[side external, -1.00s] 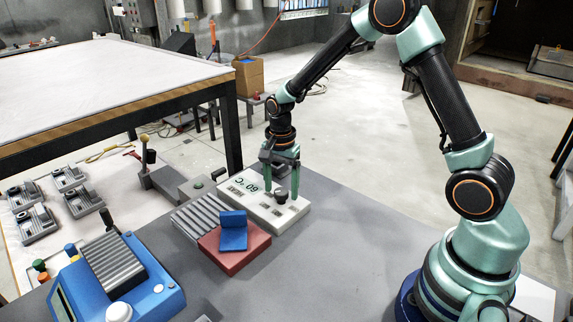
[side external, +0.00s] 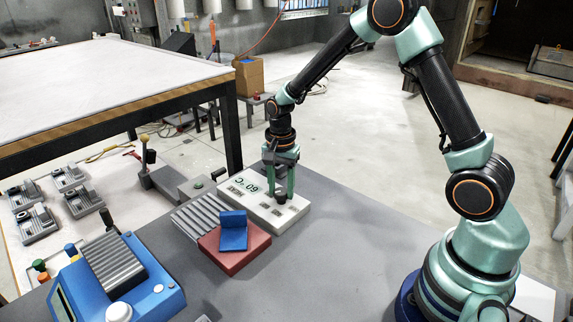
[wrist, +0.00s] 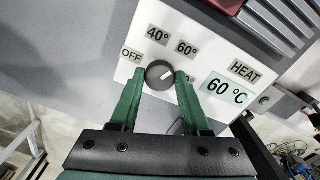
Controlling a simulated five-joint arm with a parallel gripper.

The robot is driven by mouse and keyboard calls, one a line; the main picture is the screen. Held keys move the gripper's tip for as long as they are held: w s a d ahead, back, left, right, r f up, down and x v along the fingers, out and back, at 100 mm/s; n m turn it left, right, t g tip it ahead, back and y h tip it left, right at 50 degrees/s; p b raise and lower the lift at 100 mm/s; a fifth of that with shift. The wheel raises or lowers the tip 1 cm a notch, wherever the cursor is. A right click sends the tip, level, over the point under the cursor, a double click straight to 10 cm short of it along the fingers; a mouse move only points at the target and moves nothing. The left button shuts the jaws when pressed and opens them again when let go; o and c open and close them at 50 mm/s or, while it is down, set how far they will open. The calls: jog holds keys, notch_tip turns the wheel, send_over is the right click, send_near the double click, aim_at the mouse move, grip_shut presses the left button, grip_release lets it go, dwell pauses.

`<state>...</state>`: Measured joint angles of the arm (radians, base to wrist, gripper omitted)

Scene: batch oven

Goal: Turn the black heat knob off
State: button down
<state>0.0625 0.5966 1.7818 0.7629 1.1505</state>
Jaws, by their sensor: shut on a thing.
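The black heat knob (wrist: 159,74) sits on a white control panel (wrist: 130,20). Its white pointer line points right and slightly up, nearest the 60° side. The OFF label is to the knob's left, 40° above, 60° at upper right; another label at right is partly hidden by a finger. The display (wrist: 225,87) reads 60 °C. My gripper (wrist: 160,80) is shut on the knob, a green finger on each side. In the side view my gripper (side external: 281,192) points down at the panel (side external: 245,208), its fingers around the mostly hidden knob.
A red block (side external: 235,250) with a blue piece (side external: 233,231) stands next to the panel. A grey ribbed plate (side external: 195,215) lies beside it, and a blue device (side external: 150,300) is at front left. The grey table right of the panel is clear.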

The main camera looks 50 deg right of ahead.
jog(key=n, duration=1.6)
jog(key=shift+r+n, duration=0.1)
jog(key=shift+n, duration=0.3)
jog(key=n, duration=0.6)
dwell(0.3)
jog(key=shift+c, duration=1.8)
grip_release()
